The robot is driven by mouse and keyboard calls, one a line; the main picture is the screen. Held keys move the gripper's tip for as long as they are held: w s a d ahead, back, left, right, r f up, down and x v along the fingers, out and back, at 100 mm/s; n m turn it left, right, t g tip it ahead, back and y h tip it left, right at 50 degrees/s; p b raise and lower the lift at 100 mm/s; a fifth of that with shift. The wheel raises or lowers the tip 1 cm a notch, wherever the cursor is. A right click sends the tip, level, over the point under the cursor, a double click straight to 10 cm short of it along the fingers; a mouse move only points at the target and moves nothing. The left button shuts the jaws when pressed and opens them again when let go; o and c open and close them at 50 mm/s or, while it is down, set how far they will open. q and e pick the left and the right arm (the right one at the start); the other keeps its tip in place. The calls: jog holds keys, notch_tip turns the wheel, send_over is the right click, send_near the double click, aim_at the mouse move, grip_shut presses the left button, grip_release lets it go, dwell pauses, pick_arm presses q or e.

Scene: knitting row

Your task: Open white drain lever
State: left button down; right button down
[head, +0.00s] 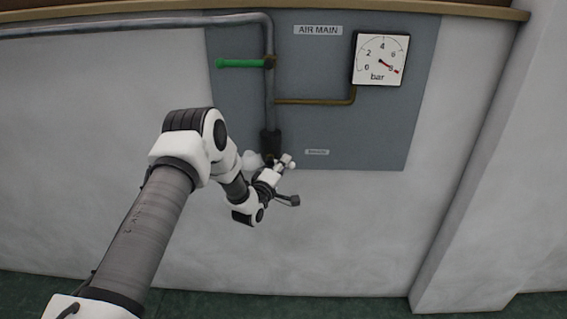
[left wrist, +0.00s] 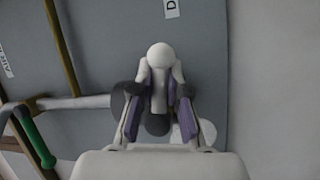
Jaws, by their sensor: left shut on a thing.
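The white drain lever shows in the left wrist view as a pale handle with a round white knob (left wrist: 160,55) at its end. My left gripper (head: 281,165) is shut on this handle, its two purple-padded fingers (left wrist: 157,95) pressing either side, with the knob beyond the fingertips. In the head view the gripper is at the foot of the dark vertical pipe, beside the black drain fitting (head: 270,142). The lever is mostly hidden there by the fingers. A small label (head: 317,152) sits to the right. My right gripper is not in view.
The wall below is clear.

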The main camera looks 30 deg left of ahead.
pick_arm(q)
jog(key=m, duration=0.1)
jog(key=f+m+g, duration=0.1)
jog(key=m, duration=0.2)
jog(key=shift+s+a+f+g+h+p, duration=0.15)
jog(key=shift+a+f+g+h+p, duration=0.1)
jog(key=shift+g+h+p, duration=0.1)
jog(key=a+m+g+y+p, duration=0.1)
jog(key=m, duration=0.2)
jog(key=s+a+f+m+g+y+p, duration=0.1)
jog(key=m+g+p, duration=0.1)
jog(key=s+a+f+m+g+y+p, duration=0.1)
jog(key=m+p, duration=0.1)
jog(key=m, duration=0.1)
jog(key=shift+f+m+g, duration=0.15)
jog(key=shift+m+g, duration=0.15)
jog(key=shift+g, duration=0.05)
jog(key=c, duration=1.1)
grip_release()
jog(key=shift+c, duration=0.2)
jog(key=v, duration=1.2)
